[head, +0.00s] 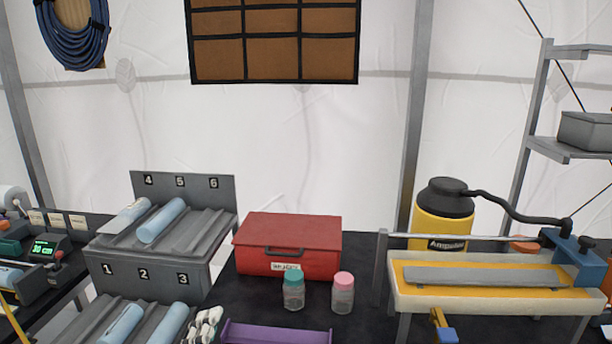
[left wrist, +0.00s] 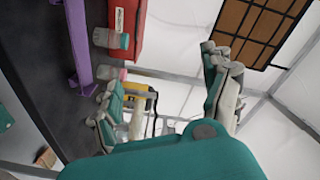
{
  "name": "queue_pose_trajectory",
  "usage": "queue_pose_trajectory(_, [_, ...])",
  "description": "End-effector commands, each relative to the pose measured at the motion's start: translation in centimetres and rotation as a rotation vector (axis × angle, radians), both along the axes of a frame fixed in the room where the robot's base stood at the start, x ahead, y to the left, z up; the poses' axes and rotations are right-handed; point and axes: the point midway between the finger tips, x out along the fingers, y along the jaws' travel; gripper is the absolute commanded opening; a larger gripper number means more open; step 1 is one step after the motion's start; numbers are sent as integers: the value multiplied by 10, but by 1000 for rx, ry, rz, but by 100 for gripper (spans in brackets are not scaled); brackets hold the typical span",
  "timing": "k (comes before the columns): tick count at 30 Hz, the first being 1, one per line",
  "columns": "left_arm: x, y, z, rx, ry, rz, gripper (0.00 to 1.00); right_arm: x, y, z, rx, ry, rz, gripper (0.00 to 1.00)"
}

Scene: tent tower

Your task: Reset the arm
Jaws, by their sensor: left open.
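My left gripper (left wrist: 163,72) shows in the left wrist view with its two teal and grey fingers spread wide apart. Nothing is between the fingers, and it is held in the air. Beyond it in that view are the table, a red case (left wrist: 128,22) and the white tent wall. Neither arm nor gripper shows in the head view. My right gripper is in no view.
The black table holds a red case (head: 287,246), a teal-lidded jar (head: 293,294), a pink-lidded jar (head: 343,296) and a purple tray (head: 275,334). A numbered grey rack (head: 150,275) with blue rolls stands left; a yellow-topped bench (head: 490,290) stands right.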

Motion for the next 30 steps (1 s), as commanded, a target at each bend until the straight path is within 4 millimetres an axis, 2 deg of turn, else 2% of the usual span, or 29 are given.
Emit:
queue_pose_trajectory(1, [-8,16,-37,-99,157,66,82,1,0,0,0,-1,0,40])
queue_pose_trajectory(3, [-27,35,-84,-227,359,160,82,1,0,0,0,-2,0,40])
queue_pose_trajectory(6, [-62,54,-139,-377,606,290,82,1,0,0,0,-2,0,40])
queue_pose_trajectory(9, [-100,64,-179,-487,800,402,82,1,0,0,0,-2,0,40])
queue_pose_trajectory(15, [-172,73,-229,-637,1095,596,82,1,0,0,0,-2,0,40])
queue_pose_trajectory(19, [-218,75,-248,-706,1255,713,82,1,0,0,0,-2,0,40])
queue_pose_trajectory(26, [-200,72,-321,-689,1276,718,82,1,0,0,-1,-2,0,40])
queue_pose_trajectory(30, [-198,71,-376,-677,1298,725,82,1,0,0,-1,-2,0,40])
